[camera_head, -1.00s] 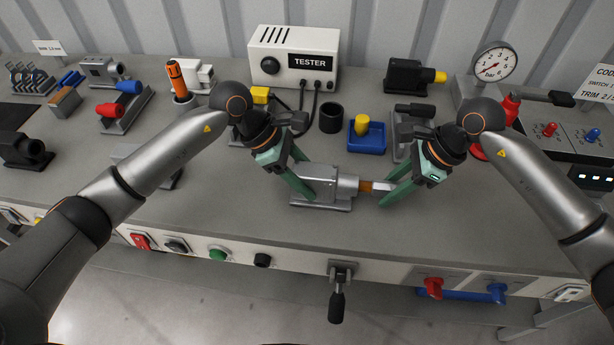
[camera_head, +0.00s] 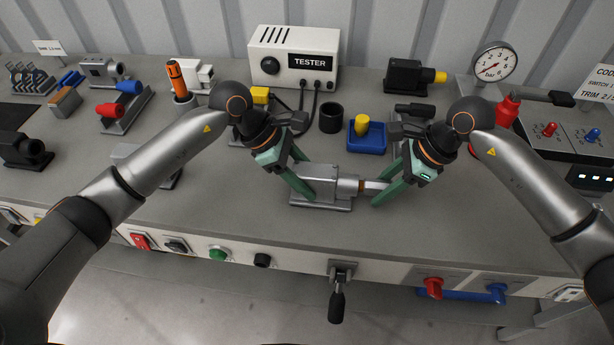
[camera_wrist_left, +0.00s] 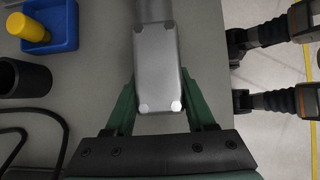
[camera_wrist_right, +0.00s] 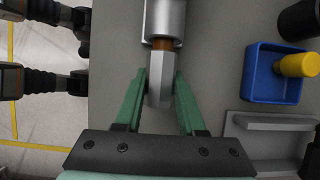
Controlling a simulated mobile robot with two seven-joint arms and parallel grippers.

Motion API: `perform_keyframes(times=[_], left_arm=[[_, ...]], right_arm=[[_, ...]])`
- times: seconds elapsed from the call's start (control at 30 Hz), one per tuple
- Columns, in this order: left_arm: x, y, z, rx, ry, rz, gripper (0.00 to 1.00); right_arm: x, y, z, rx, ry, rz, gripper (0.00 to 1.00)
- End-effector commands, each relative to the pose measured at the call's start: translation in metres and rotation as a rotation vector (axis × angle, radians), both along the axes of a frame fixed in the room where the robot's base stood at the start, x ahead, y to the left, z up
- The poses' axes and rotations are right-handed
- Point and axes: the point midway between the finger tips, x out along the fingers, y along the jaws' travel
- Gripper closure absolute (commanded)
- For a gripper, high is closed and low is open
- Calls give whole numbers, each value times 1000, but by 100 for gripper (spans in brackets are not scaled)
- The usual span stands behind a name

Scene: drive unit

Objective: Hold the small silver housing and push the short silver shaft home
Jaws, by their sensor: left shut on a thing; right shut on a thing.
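The small silver housing (camera_head: 328,180) stands on the bench in front of the tester, its round opening facing right. My left gripper (camera_head: 308,184) is shut on its left part; the left wrist view shows a finger on each side of the housing (camera_wrist_left: 158,65). The short silver shaft (camera_head: 374,187) lies level at the opening, with a narrow orange-brown band between its silver part and the housing. My right gripper (camera_head: 380,190) is shut on the shaft's silver part, which also shows in the right wrist view (camera_wrist_right: 160,88). Any part inside the housing is hidden.
The tester (camera_head: 293,55), a black cup (camera_head: 330,117) and a blue tray (camera_head: 367,140) with a yellow piece stand behind. A grey bracket (camera_head: 400,140) is partly hidden behind my right gripper. The bench in front of the housing is clear to its edge.

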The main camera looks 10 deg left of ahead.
Motion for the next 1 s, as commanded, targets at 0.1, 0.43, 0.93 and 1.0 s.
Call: perform_keyframes(times=[0.1, 0.43, 0.93, 1.0], left_arm=[[-1, 0, -1, 2, 2, 0, 100], [-1, 0, -1, 2, 2, 0, 100], [-1, 0, -1, 2, 2, 0, 100], [-1, 0, -1, 2, 2, 0, 100]], right_arm=[[0, 5, 1, 4, -1, 3, 100], [0, 9, 1, 3, 0, 1, 100], [-1, 8, 0, 2, 1, 1, 26], [-1, 8, 0, 1, 1, 0, 26]])
